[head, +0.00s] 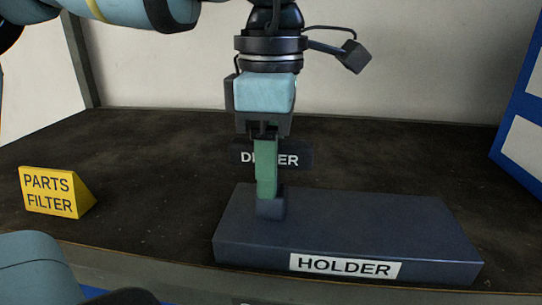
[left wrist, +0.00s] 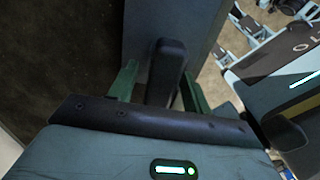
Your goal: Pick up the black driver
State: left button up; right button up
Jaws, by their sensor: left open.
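My left gripper (head: 267,190) points down over the left end of the dark blue holder (head: 370,228). It is open, its fingers around the driver and not closed on it. Whether a finger touches the driver is hidden. My right gripper is not in view.
A yellow wedge labelled PARTS FILTER (head: 55,192) stands at the left of the dark table (head: 140,145). A blue and white panel (head: 523,125) stands at the right edge. The table between the wedge and the holder is clear.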

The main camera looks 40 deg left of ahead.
pick_arm(q)
grip_shut()
jog(key=shift+r, duration=0.15)
notch_tip(320, 180, up, 10)
jog(key=shift+f, duration=0.25)
jog(key=shift+r, duration=0.15)
